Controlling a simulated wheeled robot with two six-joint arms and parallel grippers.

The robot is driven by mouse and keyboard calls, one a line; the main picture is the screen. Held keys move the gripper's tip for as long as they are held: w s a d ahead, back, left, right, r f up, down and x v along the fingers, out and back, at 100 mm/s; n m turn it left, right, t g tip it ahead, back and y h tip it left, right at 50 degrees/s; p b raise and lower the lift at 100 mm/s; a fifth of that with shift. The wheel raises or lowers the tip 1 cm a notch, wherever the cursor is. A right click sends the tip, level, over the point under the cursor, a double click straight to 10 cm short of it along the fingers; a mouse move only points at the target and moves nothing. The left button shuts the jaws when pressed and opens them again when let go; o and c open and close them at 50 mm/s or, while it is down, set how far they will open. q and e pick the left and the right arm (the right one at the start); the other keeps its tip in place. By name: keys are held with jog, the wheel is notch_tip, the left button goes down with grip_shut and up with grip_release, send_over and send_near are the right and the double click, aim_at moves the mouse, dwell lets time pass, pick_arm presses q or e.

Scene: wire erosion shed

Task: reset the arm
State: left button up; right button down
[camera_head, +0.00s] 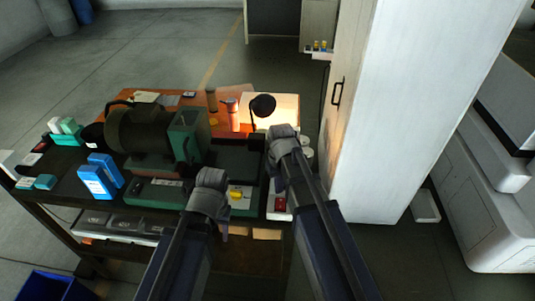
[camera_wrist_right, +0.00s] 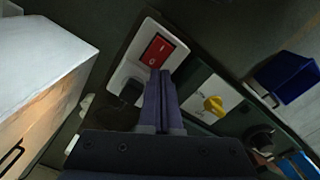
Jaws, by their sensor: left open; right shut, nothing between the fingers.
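My two arms reach forward over the dark workbench in the head view. My left gripper (camera_head: 222,226) hangs below its wrist at the bench's front edge; its fingers are mostly hidden, and nothing shows in it. My right gripper (camera_head: 279,182) points down near the bench's right end. In the right wrist view its two fingers (camera_wrist_right: 160,78) are together and empty. Their tips lie just in front of a red rocker switch (camera_wrist_right: 158,51) on a white plate. The red switch also shows in the head view (camera_head: 280,204). I cannot tell whether the fingers touch the plate.
A yellow rotary knob (camera_head: 240,193) sits beside the switch. A large green-grey motor machine (camera_head: 142,128) and blue boxes (camera_head: 97,182) stand on the bench. A lit lamp (camera_head: 263,105) is behind. A tall white cabinet (camera_head: 388,120) stands close on the right.

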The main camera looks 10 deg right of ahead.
jog(key=s+a+f+n+h+b, duration=0.1)
jog(key=s+a+f+b, duration=0.8)
jog(key=s, duration=0.4)
jog(key=shift+s+a+f, duration=0.15)
jog(key=shift+f, duration=0.65)
